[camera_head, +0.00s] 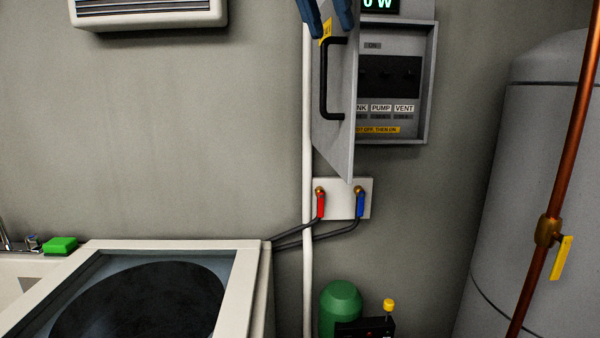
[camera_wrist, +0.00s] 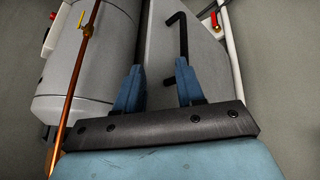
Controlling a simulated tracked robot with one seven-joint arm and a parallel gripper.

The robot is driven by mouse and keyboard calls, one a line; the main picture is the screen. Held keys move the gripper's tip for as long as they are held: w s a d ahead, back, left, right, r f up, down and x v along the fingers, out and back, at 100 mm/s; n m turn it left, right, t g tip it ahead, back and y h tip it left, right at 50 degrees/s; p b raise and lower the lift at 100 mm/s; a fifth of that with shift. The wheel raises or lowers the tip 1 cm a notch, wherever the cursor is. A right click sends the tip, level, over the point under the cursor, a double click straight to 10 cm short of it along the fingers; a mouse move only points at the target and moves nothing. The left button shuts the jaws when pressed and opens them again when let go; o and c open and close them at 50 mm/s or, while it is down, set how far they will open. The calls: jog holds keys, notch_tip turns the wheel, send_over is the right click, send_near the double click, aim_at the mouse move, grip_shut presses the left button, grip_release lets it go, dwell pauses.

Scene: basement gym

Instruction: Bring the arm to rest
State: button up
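My gripper (camera_head: 330,27) shows at the top of the head view as two blue fingers, in front of the upper part of an open grey cabinet door (camera_head: 338,150). In the wrist view my gripper (camera_wrist: 159,68) has its fingers wide apart with nothing held between them. The door's black bar handle (camera_head: 324,85) is just below the fingers in the head view. The handle also shows in the wrist view (camera_wrist: 183,38), beyond the right finger, which hides part of it. I cannot tell whether they touch. The rest of my arm is out of the head view.
Behind the door is a switch panel (camera_head: 390,80) with labelled switches. Below are a red valve lever (camera_head: 320,205) and a blue one (camera_head: 360,205). A grey tank (camera_head: 530,200) and copper pipe (camera_head: 575,130) stand right. A washer (camera_head: 250,262) stands lower left. Bare wall is left of the door.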

jog(key=s+d+f+n+y, duration=0.1)
jog(key=d+f+n, duration=0.1)
jog(key=d+f, duration=0.4)
jog(key=s+d+f+n+y, duration=0.2)
jog(key=d+f, duration=0.5)
jog(key=f, duration=0.9)
jog(key=s+d+f+n+t+y, duration=0.1)
jog(key=d+f, duration=0.5)
jog(key=f, duration=0.6)
jog(key=shift+s+d+n, duration=0.15)
jog(key=shift+s+n, duration=0.35)
jog(key=shift+s, duration=0.1)
jog(key=shift+f, duration=0.1)
jog(key=shift+c, duration=0.5)
